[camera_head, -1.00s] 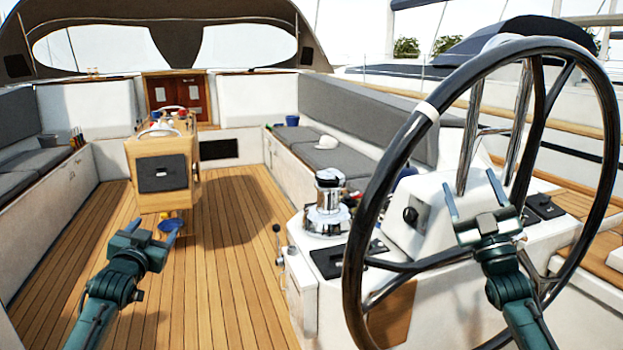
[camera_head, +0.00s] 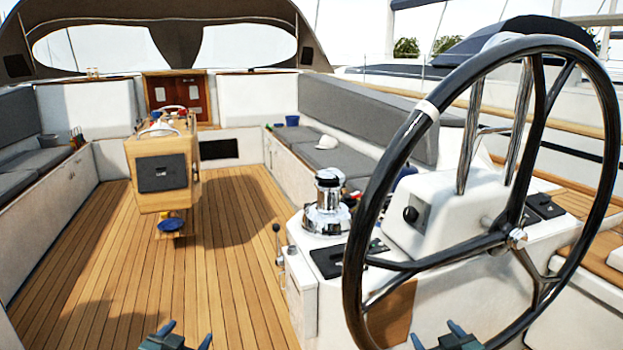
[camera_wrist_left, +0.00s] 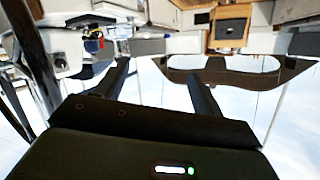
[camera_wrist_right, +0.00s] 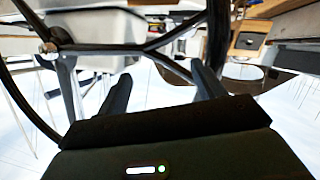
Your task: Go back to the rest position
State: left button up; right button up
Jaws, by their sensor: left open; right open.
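My left gripper (camera_head: 187,334) shows at the bottom edge of the head view, left of centre, over the teak floor. Its fingers are apart with nothing between them, and they also show in the left wrist view (camera_wrist_left: 157,82). My right gripper (camera_head: 446,334) is at the bottom edge below the steering wheel (camera_head: 428,110). Its fingers are apart and empty, as the right wrist view (camera_wrist_right: 163,85) also shows. Most of both arms is outside the head view. Both wrist views show the cockpit upside down.
The winch (camera_head: 328,205) and the white helm console (camera_head: 445,215) stand by the wheel. A wooden cockpit table (camera_head: 160,180) stands further off, with a blue bowl (camera_head: 170,225) low in front of it. The teak floor (camera_head: 225,260) between is clear. Grey cushioned benches line both sides.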

pick_arm(q)
jog(key=s+d+f+g+h, duration=0.1)
jog(key=s+d+f, duration=0.2)
jog(key=s, duration=0.6)
jog(key=s+d+f+g, duration=0.1)
jog(key=s+d+f, duration=0.3)
jog(key=s, duration=0.5)
jog(key=s+d+f+g+h, duration=0.1)
jog(key=s+d, duration=0.4)
jog(key=s, duration=0.5)
notch_tip(320, 180, down, 2)
jog(key=shift+f+n+g+h, duration=0.15)
jog(key=shift+n+g+h, duration=0.2)
jog(key=shift+g, duration=0.25)
pick_arm(e)
jog(key=s+a+f+g+y, duration=0.1)
jog(key=s+a+f, duration=0.2)
jog(key=s, duration=0.6)
jog(key=s+a+f+g, duration=0.1)
jog(key=s+a+f, duration=0.2)
jog(key=s, duration=0.6)
jog(key=s+a+f+g+y, duration=0.1)
jog(key=s+a+f, duration=0.3)
jog(key=s, duration=0.6)
jog(key=shift+a+m+g+y, duration=0.35)
jog(key=shift+a+g, duration=0.25)
jog(key=shift+a, duration=0.45)
